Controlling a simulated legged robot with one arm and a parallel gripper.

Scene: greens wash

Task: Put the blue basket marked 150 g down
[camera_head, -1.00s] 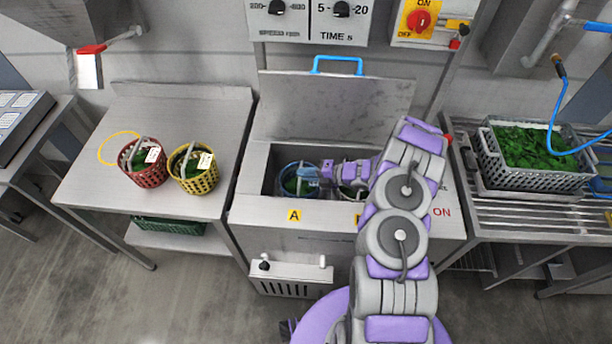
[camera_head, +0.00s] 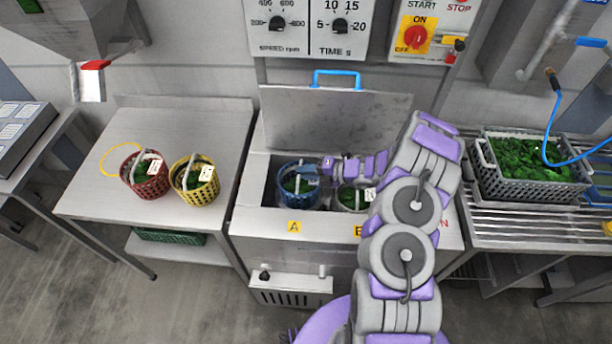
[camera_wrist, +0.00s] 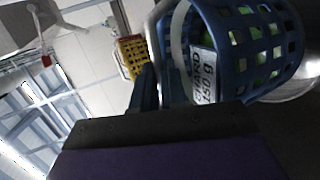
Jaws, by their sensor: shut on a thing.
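The blue basket (camera_head: 292,198) holds green leaves and sits at the opening of the steel machine, behind label A (camera_head: 294,227). How deep it is, or whether it rests on anything, I cannot tell. My gripper (camera_head: 320,168) is shut on its handle, coming from the right. In the wrist view the blue basket (camera_wrist: 237,60) fills the upper right, with its white tag (camera_wrist: 205,75) partly readable. The gripper's fingers (camera_wrist: 160,88) close on the pale handle there.
A second basket (camera_head: 350,199) sits right of the blue one, partly behind my arm. A red basket (camera_head: 150,187) and a yellow basket (camera_head: 192,189) stand on the left table (camera_head: 105,205). The machine's lid (camera_head: 330,115) is raised. A grey crate of leaves (camera_head: 535,185) is at right.

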